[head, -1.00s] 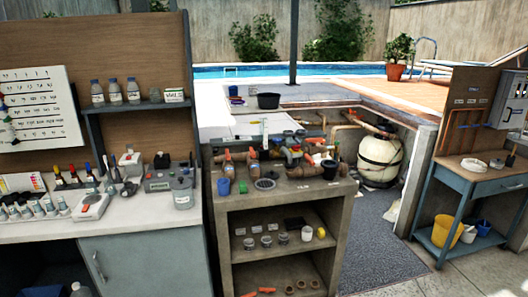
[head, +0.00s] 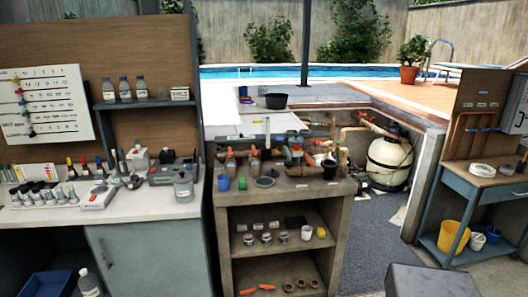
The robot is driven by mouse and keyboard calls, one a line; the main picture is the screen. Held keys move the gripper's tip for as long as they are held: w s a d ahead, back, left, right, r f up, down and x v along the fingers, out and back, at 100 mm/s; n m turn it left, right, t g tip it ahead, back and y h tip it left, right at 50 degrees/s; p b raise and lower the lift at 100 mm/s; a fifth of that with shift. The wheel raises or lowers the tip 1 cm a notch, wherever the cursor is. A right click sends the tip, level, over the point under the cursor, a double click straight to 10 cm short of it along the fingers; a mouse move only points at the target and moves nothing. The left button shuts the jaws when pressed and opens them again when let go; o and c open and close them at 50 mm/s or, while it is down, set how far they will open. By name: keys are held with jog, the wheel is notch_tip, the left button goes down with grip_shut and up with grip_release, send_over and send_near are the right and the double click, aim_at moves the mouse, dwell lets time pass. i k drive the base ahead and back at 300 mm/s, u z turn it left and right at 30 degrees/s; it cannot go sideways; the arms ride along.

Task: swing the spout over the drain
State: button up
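The drain looks to be the dark round grate (head: 264,182) set in the top of the middle concrete bench (head: 290,206). Behind it runs brown pipework (head: 300,170) with orange-handled valves (head: 230,162) and a green fitting (head: 281,160). A pale upright piece (head: 267,135) rises behind the grate. The spout is too small to make out for certain among these pipes, and I cannot tell which way it points. My gripper is not in view.
A blue cup (head: 224,182) and a dark cup (head: 329,169) stand on the bench. A testing counter (head: 150,211) is at left. A pale tank (head: 389,163) stands behind at right, beside a blue table (head: 486,188). Grey floor matting (head: 375,240) between them looks clear.

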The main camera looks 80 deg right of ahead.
aim_at(285, 151)
jog(key=k, duration=0.65)
jog(key=z, duration=0.5)
jog(key=k, duration=0.75)
jog(key=z, duration=0.8)
jog(key=i, duration=1.55)
jog(key=u, duration=0.3)
